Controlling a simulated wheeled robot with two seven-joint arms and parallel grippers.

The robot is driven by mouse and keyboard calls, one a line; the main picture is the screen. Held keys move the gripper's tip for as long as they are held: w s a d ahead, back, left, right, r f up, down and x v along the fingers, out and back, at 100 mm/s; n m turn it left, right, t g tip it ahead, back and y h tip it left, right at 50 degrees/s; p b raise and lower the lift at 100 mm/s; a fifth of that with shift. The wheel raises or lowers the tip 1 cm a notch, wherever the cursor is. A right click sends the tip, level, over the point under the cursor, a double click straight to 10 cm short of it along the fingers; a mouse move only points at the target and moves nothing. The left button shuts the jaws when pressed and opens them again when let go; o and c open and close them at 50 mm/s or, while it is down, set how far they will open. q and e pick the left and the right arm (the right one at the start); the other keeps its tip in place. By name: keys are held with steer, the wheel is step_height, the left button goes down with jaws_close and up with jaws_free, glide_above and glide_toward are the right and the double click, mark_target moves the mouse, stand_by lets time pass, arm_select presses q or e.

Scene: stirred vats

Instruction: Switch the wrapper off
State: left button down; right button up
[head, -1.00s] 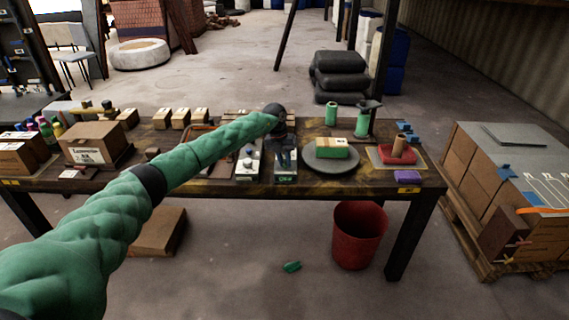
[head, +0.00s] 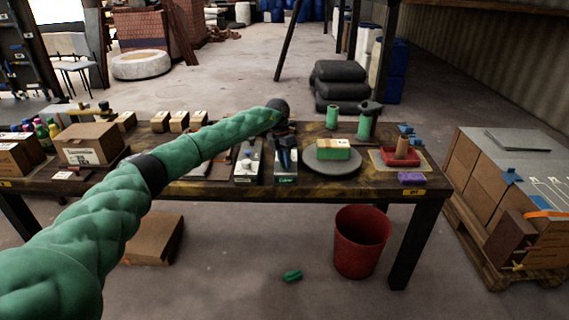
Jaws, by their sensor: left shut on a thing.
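The wrapper stands on the table, with a grey round turntable (head: 318,168), a green and white box (head: 333,149) on it and a green film roll (head: 365,127) on a post behind. Two pale switch boxes stand left of the turntable. My left gripper (head: 285,156) points down over the right switch box (head: 287,178) and is shut on its switch, which the dark fingers mostly hide. The left switch box (head: 247,167) shows a light knob and is untouched. The switch's position cannot be told. My right gripper is not in view.
A second green roll (head: 332,117) stands behind the turntable. A red tray (head: 388,160) and a purple block (head: 411,177) lie to its right. Cartons (head: 88,145) fill the table's left side. A red bin (head: 362,243) stands on the floor in front.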

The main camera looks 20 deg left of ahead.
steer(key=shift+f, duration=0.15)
arm_select(q)
steer(key=c, duration=1.4)
jaws_free()
steer(key=shift+o, duration=0.2)
